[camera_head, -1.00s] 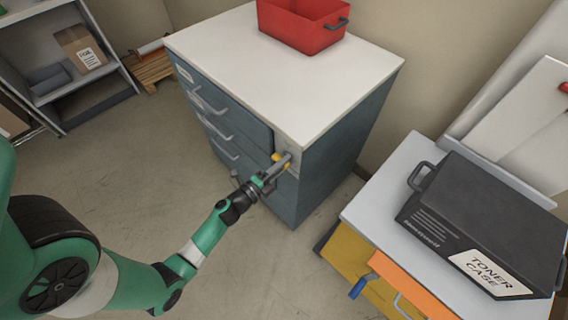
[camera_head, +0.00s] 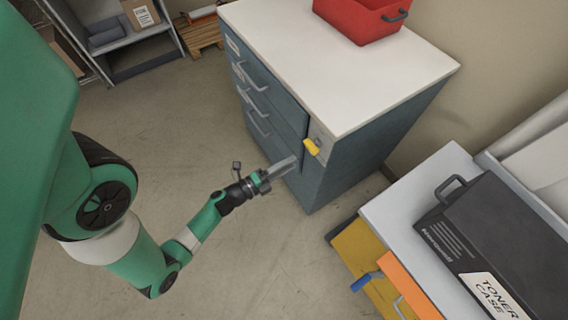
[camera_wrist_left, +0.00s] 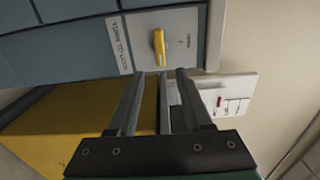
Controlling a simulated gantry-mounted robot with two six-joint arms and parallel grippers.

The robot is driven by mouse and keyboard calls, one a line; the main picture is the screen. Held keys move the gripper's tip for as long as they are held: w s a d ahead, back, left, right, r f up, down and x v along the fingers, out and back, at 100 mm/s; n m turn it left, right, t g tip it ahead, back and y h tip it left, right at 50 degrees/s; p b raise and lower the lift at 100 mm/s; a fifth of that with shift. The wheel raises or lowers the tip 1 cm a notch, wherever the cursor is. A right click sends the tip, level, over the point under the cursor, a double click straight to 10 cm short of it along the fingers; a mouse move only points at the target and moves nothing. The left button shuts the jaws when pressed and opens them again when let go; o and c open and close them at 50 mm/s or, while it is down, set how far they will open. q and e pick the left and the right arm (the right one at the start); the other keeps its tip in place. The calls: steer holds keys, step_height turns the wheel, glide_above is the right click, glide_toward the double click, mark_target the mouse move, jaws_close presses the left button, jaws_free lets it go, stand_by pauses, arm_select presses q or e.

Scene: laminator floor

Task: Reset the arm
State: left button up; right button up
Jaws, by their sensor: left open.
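My left gripper (camera_head: 282,168) is open and empty, a little apart from the front corner of the blue-grey drawer cabinet (camera_head: 345,160). In the left wrist view, the two fingers (camera_wrist_left: 158,95) are spread and point towards the cabinet panel. A yellow turn handle (camera_head: 312,147) sits on the grey panel beside the drawers. It also shows in the left wrist view (camera_wrist_left: 159,46), upright in the picture, beside a printed label (camera_wrist_left: 119,45). The gripper does not touch it. My right gripper is not in view.
A red bin (camera_head: 355,20) stands on the cabinet's white top. At right, a black toner case (camera_head: 490,235) rests on a grey-topped unit (camera_head: 408,200) with a yellow side, an orange panel and a blue handle. Shelves (camera_head: 150,38) and a pallet (camera_head: 202,36) stand behind. Floor at left-centre is clear.

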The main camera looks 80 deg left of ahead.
arm_select(q)
steer(key=shift+v, duration=0.85)
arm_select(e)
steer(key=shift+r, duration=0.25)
arm_select(q)
steer(key=shift+w, duration=0.1)
